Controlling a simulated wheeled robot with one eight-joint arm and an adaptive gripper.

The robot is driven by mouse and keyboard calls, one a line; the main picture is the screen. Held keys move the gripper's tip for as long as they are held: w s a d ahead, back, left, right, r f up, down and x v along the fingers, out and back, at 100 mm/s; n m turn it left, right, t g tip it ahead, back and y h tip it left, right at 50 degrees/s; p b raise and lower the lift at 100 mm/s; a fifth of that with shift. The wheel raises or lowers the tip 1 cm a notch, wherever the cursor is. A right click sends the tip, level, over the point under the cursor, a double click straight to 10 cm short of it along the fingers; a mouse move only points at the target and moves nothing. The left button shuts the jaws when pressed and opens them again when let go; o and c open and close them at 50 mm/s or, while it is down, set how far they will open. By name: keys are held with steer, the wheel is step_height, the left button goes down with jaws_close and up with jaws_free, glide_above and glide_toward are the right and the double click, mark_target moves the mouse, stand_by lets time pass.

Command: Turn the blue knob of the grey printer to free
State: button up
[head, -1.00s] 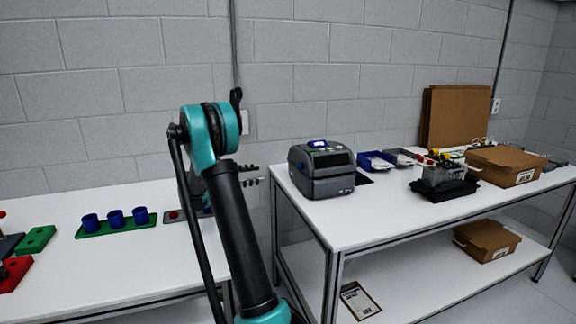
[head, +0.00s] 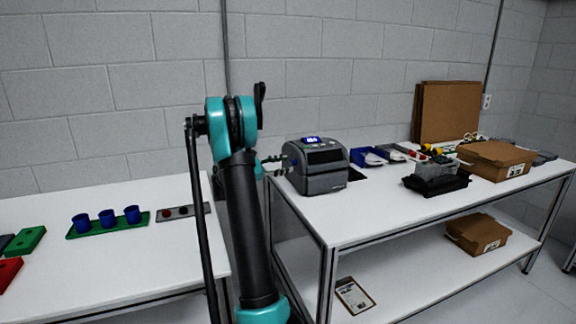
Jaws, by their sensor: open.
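The grey printer (head: 322,168) stands on the left end of the right-hand white table, with a small lit blue screen on its top. The blue knob (head: 293,163) shows as a small blue spot on the printer's left side; its turn position is too small to tell. My gripper (head: 279,165) is beside that left side, its fingers pointing right toward the knob. It is open. Whether the fingers touch or surround the knob cannot be told at this size. My upper arm hides part of the gap between the tables.
Blue bins (head: 369,156), a black tray (head: 436,186) and a cardboard box (head: 495,160) lie right of the printer. The left table (head: 110,275) holds a green rack with blue cups (head: 107,218) and a grey button plate (head: 181,211). The right table's front left is clear.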

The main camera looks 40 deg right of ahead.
steer(key=shift+s+d, duration=0.2)
steer(key=shift+d, duration=0.8)
jaws_close()
